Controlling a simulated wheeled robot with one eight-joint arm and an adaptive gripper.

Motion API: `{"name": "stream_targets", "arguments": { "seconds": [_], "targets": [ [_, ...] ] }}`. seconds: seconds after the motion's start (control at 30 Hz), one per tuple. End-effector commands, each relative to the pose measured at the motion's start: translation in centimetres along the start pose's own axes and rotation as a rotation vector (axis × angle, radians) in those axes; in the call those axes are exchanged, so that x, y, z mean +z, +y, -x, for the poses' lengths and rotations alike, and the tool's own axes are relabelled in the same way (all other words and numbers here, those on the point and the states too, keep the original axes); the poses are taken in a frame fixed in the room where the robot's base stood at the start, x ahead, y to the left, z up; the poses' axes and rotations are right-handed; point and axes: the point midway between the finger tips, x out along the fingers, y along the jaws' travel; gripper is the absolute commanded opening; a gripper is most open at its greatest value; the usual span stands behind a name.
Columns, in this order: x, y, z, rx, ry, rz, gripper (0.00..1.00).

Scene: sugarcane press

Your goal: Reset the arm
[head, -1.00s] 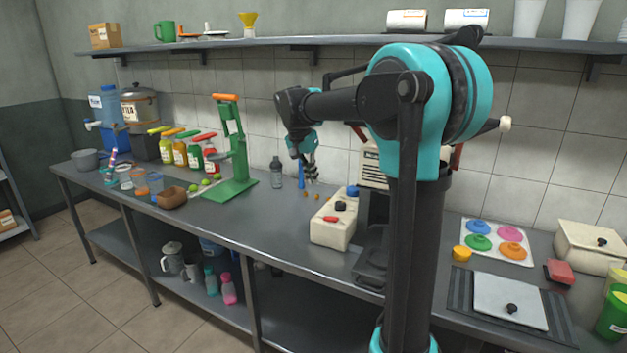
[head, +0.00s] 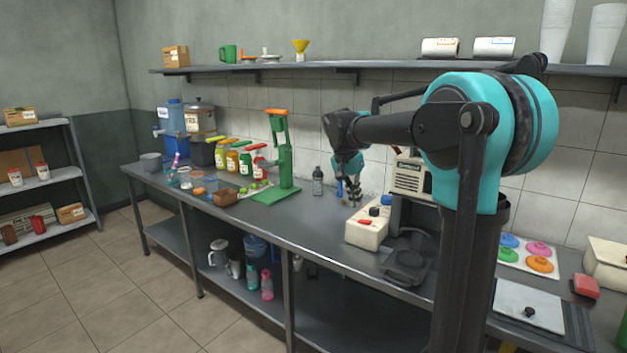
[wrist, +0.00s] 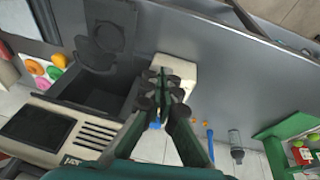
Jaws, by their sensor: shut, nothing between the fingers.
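My gripper (head: 350,190) hangs from my teal and black arm above the counter (head: 300,225), pointing down. It also shows in the wrist view (wrist: 164,92), with its dark fingers together and nothing between them. In the wrist view it is over a white box-shaped device (wrist: 180,72), which the fingers partly cover. In the head view this white device (head: 366,236) with red and black knobs stands on the counter just below and in front of the gripper. I cannot tell the exact height between them.
A dark machine with a beige top (head: 410,176) stands close to the right of my gripper. A green press (head: 282,155), a grey bottle (head: 318,181) and several sauce bottles stand to the left. A wall shelf (head: 300,70) runs above. The floor (head: 130,290) in front is clear.

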Motion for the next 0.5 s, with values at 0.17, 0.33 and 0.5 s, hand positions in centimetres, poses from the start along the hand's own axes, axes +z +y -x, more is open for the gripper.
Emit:
{"name": "stream_targets", "arguments": {
  "seconds": [0.17,0.33,0.5],
  "targets": [
    [0.7,0.8,-0.7,-0.010,-0.002,0.017,0.00],
    [1.9,1.9,-2.0,-0.032,-0.005,0.053,0.00],
    [3.8,3.7,-3.9,-0.061,-0.007,0.103,0.00]
  ]
}}
